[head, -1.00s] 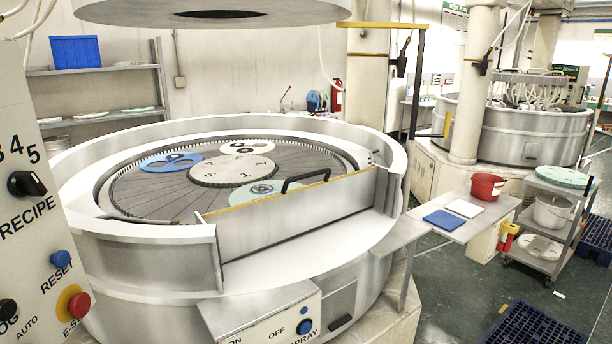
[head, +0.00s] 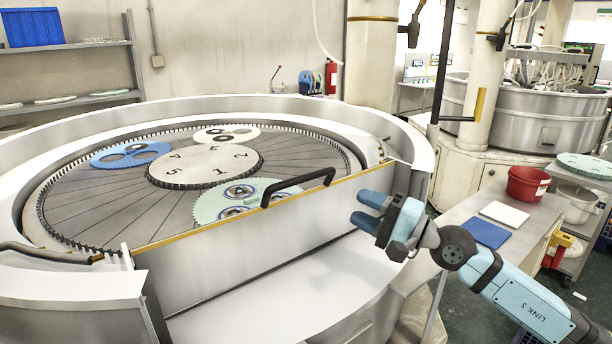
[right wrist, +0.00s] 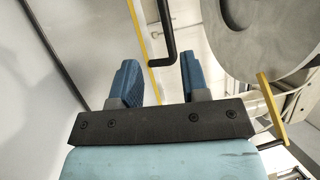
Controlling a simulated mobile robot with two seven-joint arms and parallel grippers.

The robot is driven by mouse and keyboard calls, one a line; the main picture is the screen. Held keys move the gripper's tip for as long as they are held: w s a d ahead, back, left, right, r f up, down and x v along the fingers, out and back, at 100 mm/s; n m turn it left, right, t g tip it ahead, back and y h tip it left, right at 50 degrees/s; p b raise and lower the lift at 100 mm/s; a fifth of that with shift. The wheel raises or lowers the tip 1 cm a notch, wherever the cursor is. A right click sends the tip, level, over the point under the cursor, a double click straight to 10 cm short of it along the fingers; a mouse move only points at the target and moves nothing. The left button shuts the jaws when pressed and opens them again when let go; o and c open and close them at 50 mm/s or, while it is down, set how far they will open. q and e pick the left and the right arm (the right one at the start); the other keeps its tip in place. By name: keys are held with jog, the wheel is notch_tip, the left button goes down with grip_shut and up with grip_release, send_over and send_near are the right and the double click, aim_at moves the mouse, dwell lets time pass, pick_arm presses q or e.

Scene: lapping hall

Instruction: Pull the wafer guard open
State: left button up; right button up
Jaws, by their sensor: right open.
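The wafer guard (head: 255,228) is an upright grey metal panel with a yellow top edge, standing across the front opening of the round machine tub. Its black bar handle (head: 298,187) sits at the top edge. My right gripper (head: 366,208), with blue fingers, is open and empty to the right of the handle and slightly lower, apart from it in the head view. In the right wrist view, the handle (right wrist: 168,38) shows beyond the gap between the open fingers (right wrist: 160,80). My left gripper is not in view.
Inside the tub lie blue, white and green carriers around a numbered centre plate (head: 205,166). A side table (head: 535,228) at right holds a red bucket (head: 527,183), a blue pad and a white pad. A pillar (head: 372,55) stands behind the tub.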

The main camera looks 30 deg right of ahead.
aim_at(307, 181)
jog(key=shift+n, duration=0.4)
jog(key=p+x, duration=0.1)
jog(key=x, duration=0.3)
jog(key=p+x, duration=0.2)
jog(key=x, duration=0.2)
jog(key=p+x, duration=0.2)
jog(key=x, duration=0.3)
jog(key=shift+s+r, duration=0.1)
jog(key=shift+r, duration=0.25)
jog(key=shift+w+a+p, duration=0.15)
jog(key=shift+w+p, duration=0.15)
jog(key=shift+w, duration=0.15)
grip_shut()
